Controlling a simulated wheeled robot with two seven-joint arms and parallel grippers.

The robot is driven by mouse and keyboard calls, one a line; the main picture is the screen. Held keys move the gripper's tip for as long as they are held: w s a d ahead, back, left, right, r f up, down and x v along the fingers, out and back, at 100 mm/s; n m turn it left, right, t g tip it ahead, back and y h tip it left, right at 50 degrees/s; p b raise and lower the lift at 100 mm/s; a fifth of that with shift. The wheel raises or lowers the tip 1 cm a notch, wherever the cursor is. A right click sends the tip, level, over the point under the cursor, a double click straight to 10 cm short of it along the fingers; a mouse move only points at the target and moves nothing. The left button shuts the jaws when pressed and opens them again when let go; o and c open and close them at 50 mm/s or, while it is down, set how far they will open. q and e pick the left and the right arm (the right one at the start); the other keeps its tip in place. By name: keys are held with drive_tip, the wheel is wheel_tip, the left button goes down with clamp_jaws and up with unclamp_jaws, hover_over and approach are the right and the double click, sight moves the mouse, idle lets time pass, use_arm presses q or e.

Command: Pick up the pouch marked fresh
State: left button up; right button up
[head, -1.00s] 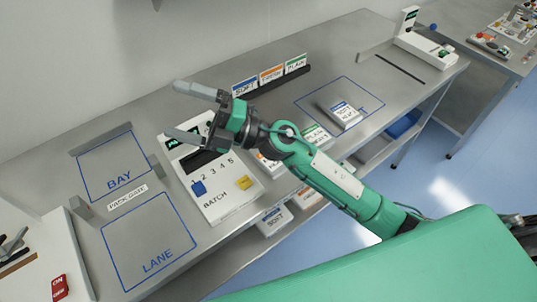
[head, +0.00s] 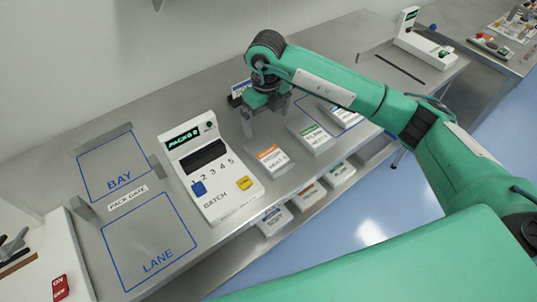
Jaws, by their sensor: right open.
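A white pouch with an orange label (head: 272,160) lies on the steel bench, just right of the batch machine; its small print looks like "fresh". A green-labelled pouch (head: 311,138) lies to its right, and a blue-labelled pouch (head: 344,116) lies further right, partly behind my arm. My right gripper (head: 266,125) is open and empty, fingers pointing down, above the bench behind the orange-labelled pouch and apart from it. My left gripper is not in view.
The batch machine (head: 211,180) stands left of the pouches. The card rack behind my gripper is mostly hidden. Several pouches, including an orange-labelled one (head: 306,193), lie on the lower shelf. The blue-outlined LANE (head: 150,235) and BAY (head: 112,160) areas are empty.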

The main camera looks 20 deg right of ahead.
drive_tip(key=p, duration=0.2)
hover_over(268, 153)
drive_tip(key=f, duration=0.7)
drive_tip(key=shift+w+f, duration=0.3)
drive_tip(key=shift+f, duration=0.1)
drive_tip(key=shift+s+f+p, duration=0.15)
drive_tip(key=shift+f+p, duration=0.3)
drive_tip(key=shift+p, duration=0.1)
drive_tip(key=f, duration=0.1)
drive_tip(key=f+p, duration=0.2)
drive_tip(key=f, duration=0.1)
drive_tip(key=shift+s+d, duration=0.1)
drive_tip(key=shift+s, duration=0.15)
drive_tip(key=shift+f, duration=0.25)
drive_tip(key=c, duration=1)
